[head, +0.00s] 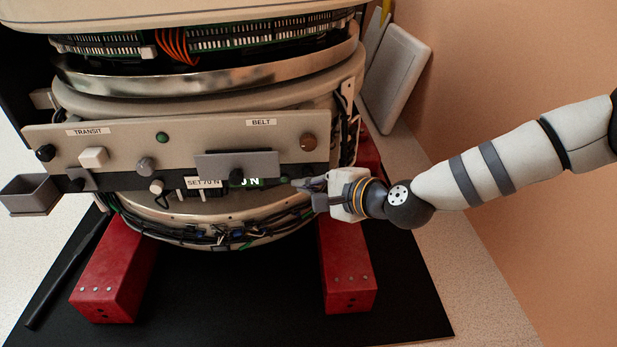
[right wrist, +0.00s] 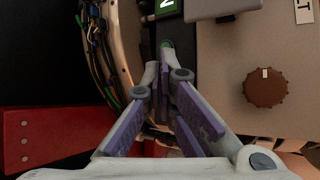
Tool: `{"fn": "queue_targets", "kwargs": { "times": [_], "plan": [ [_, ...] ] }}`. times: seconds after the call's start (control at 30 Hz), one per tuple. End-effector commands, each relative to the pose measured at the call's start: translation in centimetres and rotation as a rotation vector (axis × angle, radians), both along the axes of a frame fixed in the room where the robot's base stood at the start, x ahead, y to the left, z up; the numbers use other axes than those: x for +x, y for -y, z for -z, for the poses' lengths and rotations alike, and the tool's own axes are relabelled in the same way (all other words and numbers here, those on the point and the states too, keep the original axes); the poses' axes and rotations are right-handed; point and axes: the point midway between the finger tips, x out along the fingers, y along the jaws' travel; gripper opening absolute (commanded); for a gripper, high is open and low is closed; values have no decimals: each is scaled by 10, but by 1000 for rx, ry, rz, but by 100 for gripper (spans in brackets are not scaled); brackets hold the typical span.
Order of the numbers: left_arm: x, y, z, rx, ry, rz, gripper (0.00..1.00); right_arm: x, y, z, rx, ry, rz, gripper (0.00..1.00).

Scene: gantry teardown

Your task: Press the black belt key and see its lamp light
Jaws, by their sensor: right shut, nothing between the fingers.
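The beige control panel (head: 120,150) spans the front of the round machine. A BELT label (head: 261,122) sits at its upper right, above a brown ridged knob (head: 308,143). My right gripper (head: 299,184) is shut and empty at the panel's lower right, on the dark strip beside the green readout (head: 246,182). In the right wrist view its fingertips (right wrist: 158,66) are close to a small round green piece (right wrist: 168,44); I cannot tell whether they touch it or whether it is lit. I cannot clearly make out the black belt key; the fingers may hide it. My left gripper is not in view.
A grey plate (head: 237,165) juts out over the readout. A grey open box (head: 29,194) sticks out at the panel's left end. Cable bundles (head: 200,237) hang below the panel, and red blocks (head: 347,267) stand on the black mat (head: 230,310). Floor to the right is clear.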

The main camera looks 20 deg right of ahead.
Motion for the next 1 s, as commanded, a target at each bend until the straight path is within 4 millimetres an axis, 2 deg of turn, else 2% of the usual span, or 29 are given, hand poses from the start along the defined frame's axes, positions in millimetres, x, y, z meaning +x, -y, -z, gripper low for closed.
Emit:
{"fn": "queue_targets", "kwargs": {
  "times": [0.63, 1.0],
  "plan": [
    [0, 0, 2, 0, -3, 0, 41, 6, 2, 0, 0, 0, 0, 0],
    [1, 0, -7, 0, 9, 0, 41, -12, -3, -1, 0, 1, 1, 0]
  ]
}}
